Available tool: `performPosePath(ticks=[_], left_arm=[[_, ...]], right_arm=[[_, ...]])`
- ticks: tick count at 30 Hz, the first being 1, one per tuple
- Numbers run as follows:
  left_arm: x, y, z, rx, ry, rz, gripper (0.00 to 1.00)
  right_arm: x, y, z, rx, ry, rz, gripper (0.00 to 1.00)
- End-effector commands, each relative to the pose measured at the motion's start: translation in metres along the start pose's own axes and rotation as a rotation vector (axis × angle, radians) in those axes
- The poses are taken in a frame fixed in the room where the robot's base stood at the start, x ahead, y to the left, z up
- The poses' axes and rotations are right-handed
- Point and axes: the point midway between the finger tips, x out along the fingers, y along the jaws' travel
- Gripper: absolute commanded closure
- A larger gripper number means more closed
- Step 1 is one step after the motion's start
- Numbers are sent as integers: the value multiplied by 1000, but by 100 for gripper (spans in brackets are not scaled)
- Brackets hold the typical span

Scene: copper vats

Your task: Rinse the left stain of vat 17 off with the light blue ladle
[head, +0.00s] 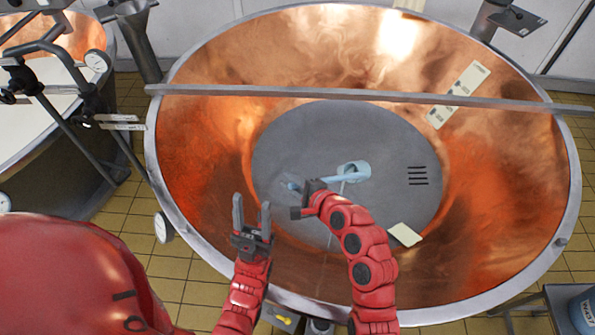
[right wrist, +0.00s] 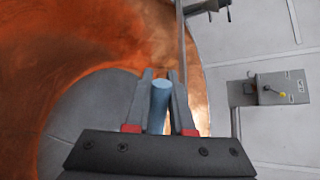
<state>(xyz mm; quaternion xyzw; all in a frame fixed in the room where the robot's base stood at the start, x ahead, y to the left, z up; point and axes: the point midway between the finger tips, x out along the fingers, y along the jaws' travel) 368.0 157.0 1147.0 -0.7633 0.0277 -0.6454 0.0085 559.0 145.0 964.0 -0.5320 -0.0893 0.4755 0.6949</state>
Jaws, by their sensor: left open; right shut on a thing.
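The large copper vat (head: 205,130) fills the head view; no number is readable on it. The light blue ladle (head: 342,179) is over its grey bottom (head: 300,130), with the bowl to the right of my right gripper (head: 303,200). That gripper is shut on the ladle's handle, which also shows between the fingers in the right wrist view (right wrist: 159,103). A thin pale line runs down from the bowl; I cannot tell whether it is water. A faint pale patch (head: 284,174), possibly the left stain, lies left of the ladle. My left gripper (head: 252,214) is open and empty, fingers up.
A metal bar (head: 300,92) spans the vat. Dark stripes (head: 417,175) mark the bottom's right part. A blue container (head: 583,312) stands lower right, another vat (head: 30,120) left.

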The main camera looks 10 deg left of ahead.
Motion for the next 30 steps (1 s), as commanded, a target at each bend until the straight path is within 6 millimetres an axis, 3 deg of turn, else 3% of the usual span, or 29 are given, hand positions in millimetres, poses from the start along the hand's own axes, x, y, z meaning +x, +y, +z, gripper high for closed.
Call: performPosePath(ticks=[12,30], left_arm=[[8,0,-1,0,0,0,50],[12,-1,-2,0,0,0,50]], right_arm=[[23,50,9,-196,89,3,100],[54,115,-8,-459,217,2,100]])
